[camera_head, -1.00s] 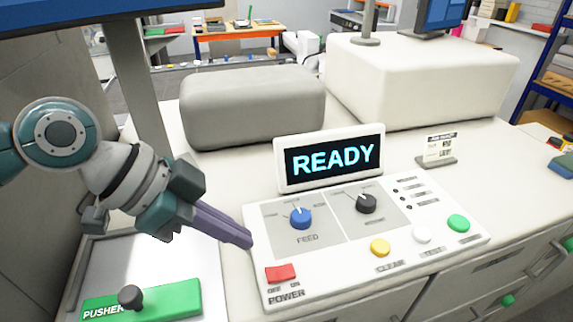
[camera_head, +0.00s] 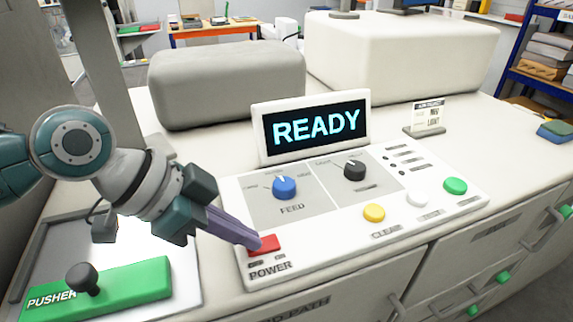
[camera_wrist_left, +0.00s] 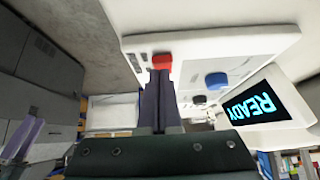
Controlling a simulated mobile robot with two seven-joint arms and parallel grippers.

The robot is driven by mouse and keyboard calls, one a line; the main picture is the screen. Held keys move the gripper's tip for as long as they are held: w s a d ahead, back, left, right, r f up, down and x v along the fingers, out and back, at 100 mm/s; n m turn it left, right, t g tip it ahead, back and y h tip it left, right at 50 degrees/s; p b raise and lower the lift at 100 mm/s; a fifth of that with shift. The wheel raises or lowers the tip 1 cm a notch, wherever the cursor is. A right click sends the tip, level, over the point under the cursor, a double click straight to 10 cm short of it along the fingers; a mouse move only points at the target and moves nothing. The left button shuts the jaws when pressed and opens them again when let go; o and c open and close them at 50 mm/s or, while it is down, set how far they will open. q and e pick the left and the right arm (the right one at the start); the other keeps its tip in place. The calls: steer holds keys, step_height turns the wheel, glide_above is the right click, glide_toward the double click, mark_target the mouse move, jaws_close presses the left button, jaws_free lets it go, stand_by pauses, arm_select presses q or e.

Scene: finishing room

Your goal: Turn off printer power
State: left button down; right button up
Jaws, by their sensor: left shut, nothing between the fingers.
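The printer's control panel (camera_head: 335,245) is white, with a red POWER rocker switch (camera_head: 266,243) at its lower left corner. A display (camera_head: 317,128) behind the panel reads READY in lit blue letters. My left gripper (camera_head: 252,243) is shut and empty, its purple fingertips at the left edge of the red switch. I cannot tell whether they touch it. In the left wrist view the fingertips (camera_wrist_left: 160,75) are just below the red switch (camera_wrist_left: 162,62).
A blue FEED knob (camera_head: 285,187) and a black knob (camera_head: 355,168) stand behind the switch. Yellow (camera_head: 374,213), white (camera_head: 418,198) and green (camera_head: 455,186) buttons line the panel's right front. A green PUSHER block with a black knob (camera_head: 82,278) is at lower left.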

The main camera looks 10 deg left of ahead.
arm_select(q)
steer(key=shift+f+b, duration=0.35)
steer(key=shift+a, duration=0.1)
steer(key=shift+s, duration=0.1)
steer(key=shift+r+p, duration=0.75)
steer(key=shift+r, duration=0.1)
